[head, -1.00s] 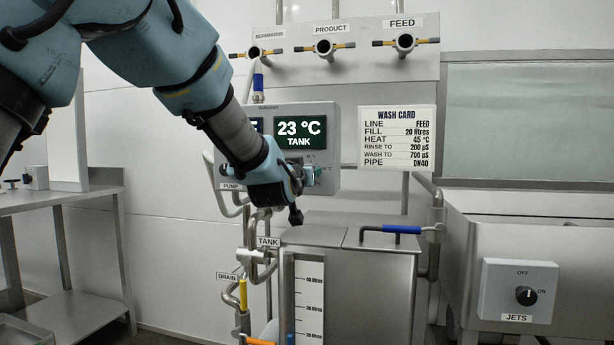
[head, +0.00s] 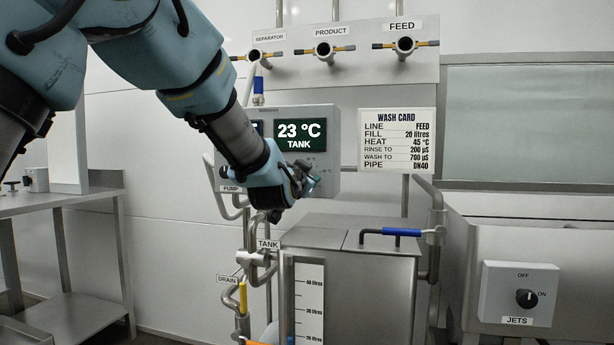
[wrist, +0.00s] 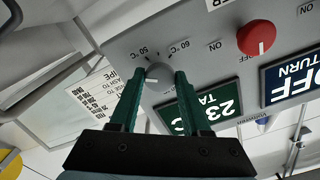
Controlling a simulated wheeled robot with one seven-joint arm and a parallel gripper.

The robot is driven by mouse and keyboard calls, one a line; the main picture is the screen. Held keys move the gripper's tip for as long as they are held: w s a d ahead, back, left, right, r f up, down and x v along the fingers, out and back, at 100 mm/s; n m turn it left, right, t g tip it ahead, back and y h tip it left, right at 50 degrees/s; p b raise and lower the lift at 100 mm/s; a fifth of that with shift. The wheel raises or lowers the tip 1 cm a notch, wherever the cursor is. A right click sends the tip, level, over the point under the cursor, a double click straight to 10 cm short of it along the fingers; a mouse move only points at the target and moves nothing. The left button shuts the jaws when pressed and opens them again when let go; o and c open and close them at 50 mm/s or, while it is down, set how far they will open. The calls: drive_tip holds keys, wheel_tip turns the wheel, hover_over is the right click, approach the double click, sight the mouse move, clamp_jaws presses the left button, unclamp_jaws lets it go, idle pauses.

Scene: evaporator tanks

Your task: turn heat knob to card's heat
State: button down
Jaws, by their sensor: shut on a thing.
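The heat knob (wrist: 157,72) is a small grey dial on the panel, with 50 °C and 60 °C marks beside it in the wrist view. My gripper (wrist: 158,76) has its two green fingers shut on the knob, one on each side. The fingers hide part of the dial, so I cannot tell its exact setting. In the head view my gripper (head: 309,180) is at the panel's lower part and covers the knob. The wash card (head: 397,140) reads HEAT 45 °C. The tank display (head: 301,131) reads 23 °C.
A red knob (wrist: 256,38) with ON marks sits near the heat knob on the same panel. The steel tank (head: 350,265) with a blue-handled lid stands below my gripper. The jets switch box (head: 518,293) is at the right.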

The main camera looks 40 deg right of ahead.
idle(0.4)
drive_tip(key=shift+c, duration=1.9)
unclamp_jaws()
drive_tip(key=v, duration=1)
drive_tip(key=shift+s+a, duration=0.15)
drive_tip(key=shift+a, duration=0.2)
drive_tip(key=shift+f, duration=0.1)
